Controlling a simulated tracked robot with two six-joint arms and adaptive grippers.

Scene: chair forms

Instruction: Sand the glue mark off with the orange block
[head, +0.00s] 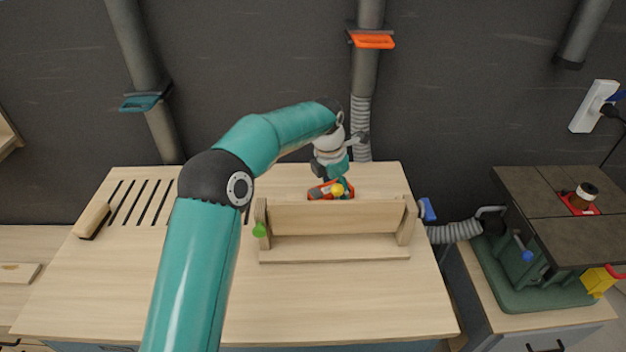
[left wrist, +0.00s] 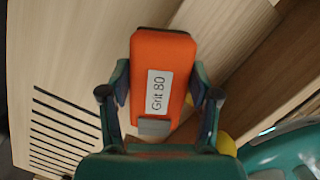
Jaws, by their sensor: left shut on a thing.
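The orange block (head: 318,193) is behind the upright panel of the wooden form (head: 335,217) in the head view, partly hidden by it. In the left wrist view the orange block (left wrist: 165,60) shows a white "Grit 80" label. My left gripper (head: 333,182) is shut on the block, with one finger along each side, as the left wrist view (left wrist: 160,95) shows. The block is close to pale wood; I cannot tell whether it touches. No glue mark is visible. My right gripper is not in view.
The form stands on a pale bench (head: 330,300) with a green knob (head: 259,230) at its left end and a yellow knob (head: 337,189) behind. A wood-backed brush (head: 92,220) lies by the slots at left. The bench front is clear. A machine table (head: 560,220) stands right.

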